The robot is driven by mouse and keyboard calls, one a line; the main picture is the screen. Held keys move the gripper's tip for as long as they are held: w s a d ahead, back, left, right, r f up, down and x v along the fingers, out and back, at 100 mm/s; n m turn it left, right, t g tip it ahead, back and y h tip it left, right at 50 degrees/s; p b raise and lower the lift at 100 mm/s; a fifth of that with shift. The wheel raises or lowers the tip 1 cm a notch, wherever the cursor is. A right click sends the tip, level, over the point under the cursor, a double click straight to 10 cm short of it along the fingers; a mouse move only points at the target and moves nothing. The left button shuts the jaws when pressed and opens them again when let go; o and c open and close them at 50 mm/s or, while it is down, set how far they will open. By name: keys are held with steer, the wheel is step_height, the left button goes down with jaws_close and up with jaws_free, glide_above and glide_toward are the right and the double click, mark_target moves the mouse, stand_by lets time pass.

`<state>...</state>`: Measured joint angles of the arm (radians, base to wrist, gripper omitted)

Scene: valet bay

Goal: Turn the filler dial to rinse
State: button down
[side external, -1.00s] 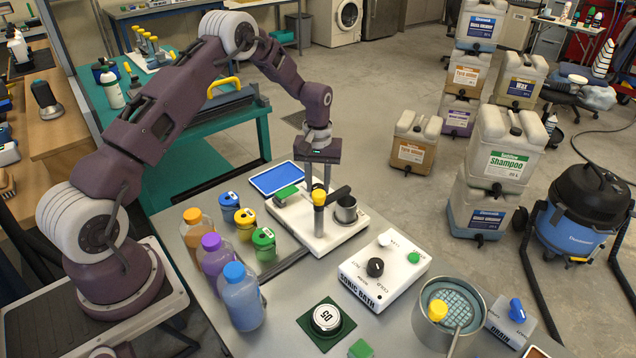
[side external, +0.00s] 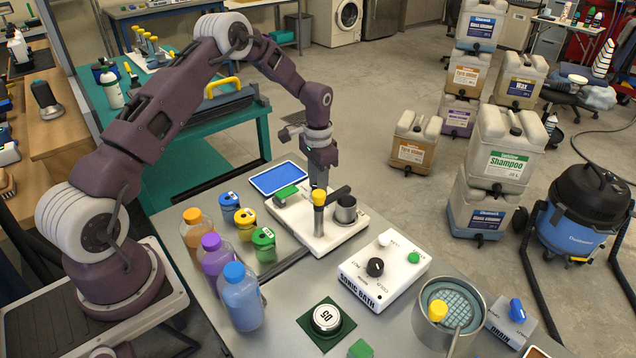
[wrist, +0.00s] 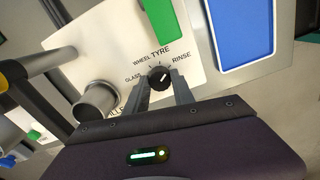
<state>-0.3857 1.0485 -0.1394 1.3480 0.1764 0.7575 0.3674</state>
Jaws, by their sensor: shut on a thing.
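The filler dial (wrist: 160,78) is a small black knob with a white pointer line on the white filler panel (wrist: 105,55), seen in the wrist view. Printed around it are GLASS, WHEEL, TYRE and RINSE, with RINSE at the right. The pointer line slants up and to the right, roughly toward the RINSE side; its exact alignment is hard to tell. My gripper (wrist: 160,91) is shut on the dial, one finger at each side. In the side view my gripper (side external: 319,184) reaches down to the filler (side external: 338,240), and the dial is hidden there.
A yellow-topped post (side external: 319,198) with a black arm and a metal cup (side external: 346,209) stand close to my gripper. Bottles and the sonic bath (side external: 383,272) stand nearer the camera.

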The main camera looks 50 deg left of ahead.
steer(key=shift+m, duration=1.2)
steer(key=c, duration=1.1)
jaws_free()
step_height(320, 180, up, 7)
steer(key=shift+r, duration=0.1)
